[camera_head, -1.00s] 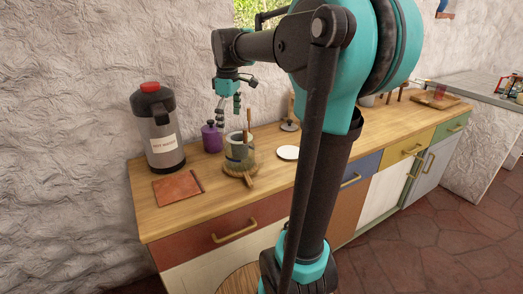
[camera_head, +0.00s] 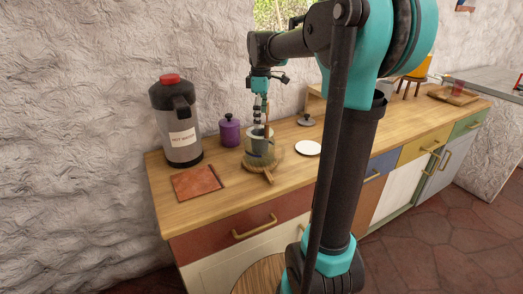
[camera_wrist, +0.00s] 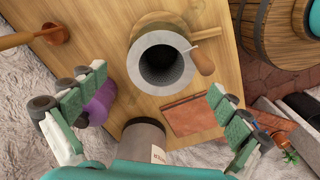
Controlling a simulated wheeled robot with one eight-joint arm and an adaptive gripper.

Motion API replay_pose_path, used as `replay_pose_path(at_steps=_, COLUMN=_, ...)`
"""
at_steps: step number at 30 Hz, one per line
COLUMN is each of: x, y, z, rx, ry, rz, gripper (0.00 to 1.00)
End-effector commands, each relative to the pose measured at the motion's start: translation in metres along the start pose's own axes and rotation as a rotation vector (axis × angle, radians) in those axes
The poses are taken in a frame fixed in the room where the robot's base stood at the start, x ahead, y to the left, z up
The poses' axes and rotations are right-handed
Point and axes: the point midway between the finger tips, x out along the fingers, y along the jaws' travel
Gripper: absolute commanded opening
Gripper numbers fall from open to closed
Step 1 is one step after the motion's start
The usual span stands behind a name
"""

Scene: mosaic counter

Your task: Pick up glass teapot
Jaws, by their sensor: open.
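A grey-green pot (camera_head: 260,148) with a wooden side handle stands upright on a round wooden board (camera_head: 250,167) on the counter. It may be the glass teapot; I see no other teapot. In the wrist view I look down into the open pot (camera_wrist: 136,68), whose inside is dark and mesh-like, with its handle (camera_wrist: 201,62) pointing right. My gripper (camera_head: 258,115) hangs just above the pot in the head view. In the wrist view my gripper (camera_wrist: 158,80) is open and empty, its fingers spread on either side of the pot.
A hot-water dispenser (camera_head: 176,118) and a purple lidded jar (camera_head: 229,132) stand left of the pot. A brown mat (camera_head: 197,182) lies in front. A white disc (camera_head: 307,148) and a dark lid (camera_head: 306,121) lie to the right. The wall is close behind.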

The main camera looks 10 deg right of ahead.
Motion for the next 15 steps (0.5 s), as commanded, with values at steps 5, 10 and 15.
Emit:
replay_pose_path(at_steps=5, x=0.011, y=0.0, z=0.0, rx=0.0, ry=0.0, rz=0.0, gripper=1.0)
replay_pose_path(at_steps=10, x=0.03, y=-0.001, z=0.002, rx=0.001, ry=0.0, rz=0.0, gripper=1.0)
replay_pose_path(at_steps=15, x=0.053, y=-0.002, z=0.003, rx=0.001, ry=0.0, rz=0.0, gripper=1.0)
